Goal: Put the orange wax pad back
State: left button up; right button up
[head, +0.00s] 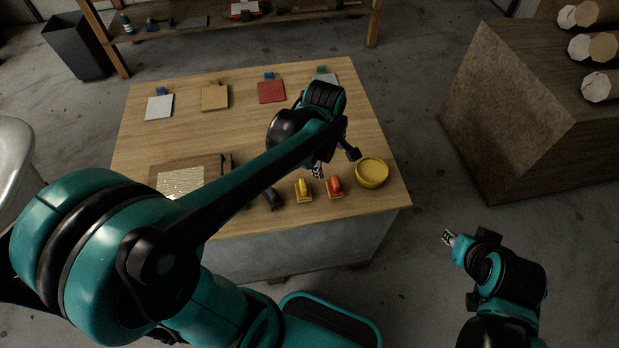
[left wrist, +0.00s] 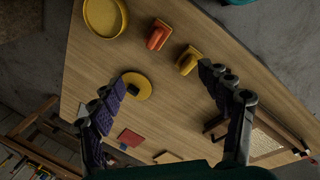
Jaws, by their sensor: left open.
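The orange wax pad (head: 335,186) is an orange block on a yellowish base. It stands on the table near the front edge, right of the yellow pad (head: 304,189) and left of the yellow bowl (head: 372,172). In the left wrist view the orange pad (left wrist: 159,34) lies beyond my fingertips, apart from them. My left gripper (head: 318,172) is open and empty above the table, behind the pads. Its spread fingers (left wrist: 164,78) show in the wrist view. My right gripper (head: 449,238) is off the table at the right; its jaw state is unclear.
A yellow disc with a dark block (left wrist: 137,86) lies by one finger, hidden in the head view. A dark pad (head: 272,199) stands left of the yellow one. Coloured sheets, including a red one (head: 271,91), lie at the back. A wooden board (head: 163,170) lies left.

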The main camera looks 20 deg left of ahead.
pick_arm(q)
jog(key=s+r+m+t, duration=0.2)
jog(key=s+m, duration=0.3)
jog(key=m, duration=0.3)
jog(key=s+a+r+m+t, duration=0.1)
jog(key=s+m+t, duration=0.1)
jog(key=s+m, duration=0.4)
jog(key=shift+s+a+r+m+t, duration=0.15)
jog(key=shift+a+r+m+t, duration=0.2)
jog(key=shift+m, duration=0.55)
